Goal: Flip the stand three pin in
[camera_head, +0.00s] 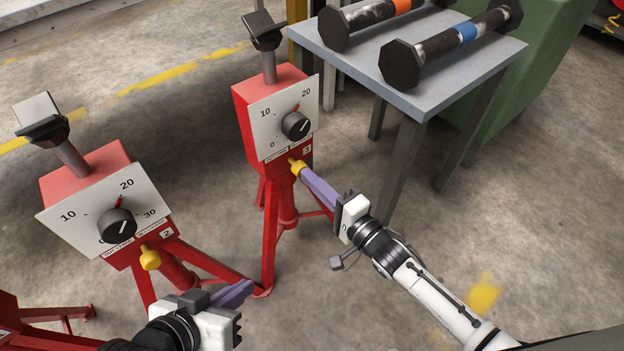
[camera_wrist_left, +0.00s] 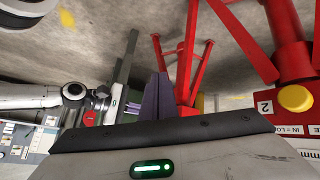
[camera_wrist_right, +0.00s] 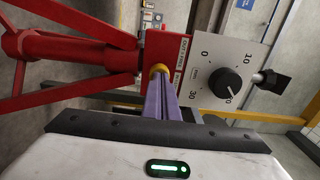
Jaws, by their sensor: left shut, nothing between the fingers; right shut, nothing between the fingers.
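Stand three (camera_head: 254,125) is a red stand with a white dial face and a "3" label, in the middle of the head view. My left gripper (camera_head: 248,286) is shut and empty, low in front of stand two. Its closed fingers also show in the left wrist view (camera_wrist_left: 158,92).
Stand two (camera_head: 88,168), with its yellow pin (camera_head: 150,258), stands at the left. A grey table (camera_head: 440,103) holding dumbbells (camera_head: 440,55) is right of stand three, beside a green cabinet (camera_head: 560,60). The floor at the lower right is mostly open.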

